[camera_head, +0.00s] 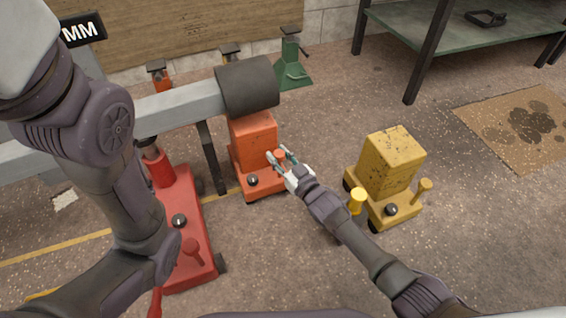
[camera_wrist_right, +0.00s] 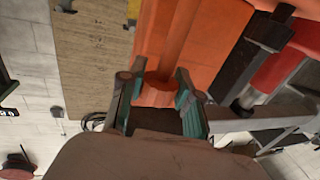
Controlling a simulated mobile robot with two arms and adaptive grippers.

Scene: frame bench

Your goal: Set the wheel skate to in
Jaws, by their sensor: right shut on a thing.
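An orange wheeled unit (camera_head: 254,145), which looks like the wheel skate, stands on the floor under the dark round drum (camera_head: 248,86) at the end of a grey beam. A black knob (camera_head: 252,180) and an orange upright post are on its low front part. My right gripper (camera_head: 280,158) is shut on this post. In the right wrist view the orange post (camera_wrist_right: 178,40) runs between the fingers of my right gripper (camera_wrist_right: 163,104). The fingers hide part of the post. My left arm fills the left side of the head view; its gripper is out of view.
A similar yellow wheeled unit (camera_head: 391,160) stands to the right, close to my right forearm. A red jack (camera_head: 187,225) is at the left. A green stand (camera_head: 292,68) and a green-topped bench (camera_head: 470,40) are behind. Open floor lies right of the orange unit.

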